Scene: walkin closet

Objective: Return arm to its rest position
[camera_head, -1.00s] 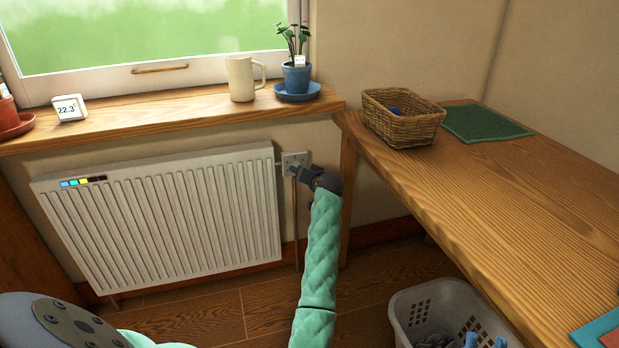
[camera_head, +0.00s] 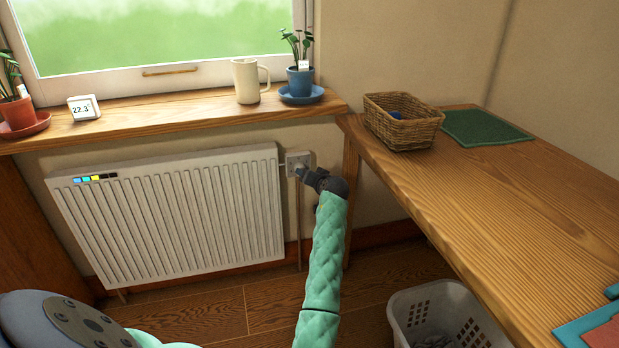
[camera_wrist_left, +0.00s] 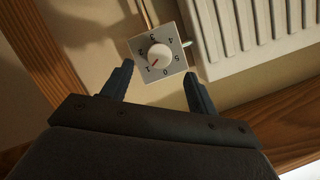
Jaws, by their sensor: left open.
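My left arm, in green quilted sleeving, reaches up through the middle of the head view. Its gripper (camera_head: 304,174) is close in front of the white dial plate (camera_head: 297,158) beside the radiator. In the left wrist view the dial plate (camera_wrist_left: 176,76) has a round white knob (camera_wrist_left: 160,53) ringed by numbers 0 to 5, its red mark towards 1. The open gripper (camera_wrist_left: 159,72) has one finger on each side of the plate's lower part. Nothing is held; I cannot tell whether a finger touches the plate. My right gripper is not in view.
The white radiator (camera_head: 175,215) is left of the dial. The sill (camera_head: 190,120) above bears a mug (camera_head: 246,82) and potted plants. A wooden table (camera_head: 510,195) with a wicker basket (camera_head: 402,132) is close on the right. A laundry basket (camera_head: 398,312) stands below.

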